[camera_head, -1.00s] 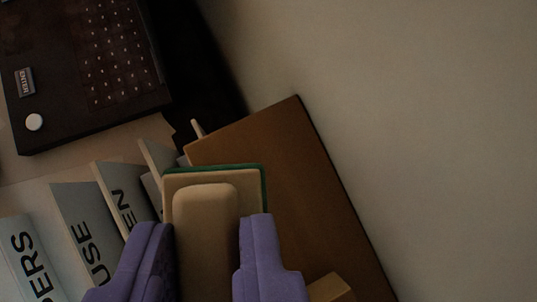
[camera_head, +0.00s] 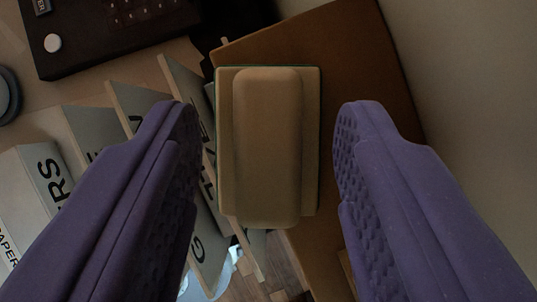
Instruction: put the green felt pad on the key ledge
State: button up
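The green felt pad (camera_head: 268,150) is a tan block with a raised, rounded tan grip on top. Only a thin green line shows at its rim. It lies between my fingers, over the left part of a brown wooden board (camera_head: 365,75), which looks like the key ledge. The pad hides part of the board's left edge. I cannot tell how firmly it rests there. My gripper (camera_head: 268,120) is open, with a purple finger on each side of the pad and clear gaps between.
Grey lettered dividers (camera_head: 95,125) stand close on the left, near my left finger. A dark panel (camera_head: 120,30) with a white knob (camera_head: 53,43) is at the upper left. A plain wall (camera_head: 470,90) is at the right. Wooden floor (camera_head: 262,275) shows below.

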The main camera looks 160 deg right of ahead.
jog(key=p+v, duration=0.1)
jog(key=v, duration=1.1)
jog(key=shift+p, duration=0.4)
jog(key=shift+r, duration=0.2)
jog(key=a+r+t+h, duration=0.1)
jog(key=a+r, duration=0.3)
jog(key=r, duration=0.5)
jog(key=a+r+m+t+h, duration=0.1)
jog(key=a+r+t, duration=0.15)
jog(key=r, duration=0.65)
jog(key=a+r+h, duration=0.1)
jog(key=a+r, duration=0.4)
jog(key=r, duration=0.5)
jog(key=s+a+r+m+t, duration=0.1)
jog(key=s+a+r+t, duration=0.2)
jog(key=s+r, duration=0.6)
jog(key=s+a+r+m+t, duration=0.2)
jog(key=s+r, duration=0.7)
jog(key=r, duration=0.8)
jog(key=shift+s+a+r+t+y, duration=0.3)
jog(key=shift+s+a+r+t, duration=0.1)
jog(key=shift+a+t, duration=0.15)
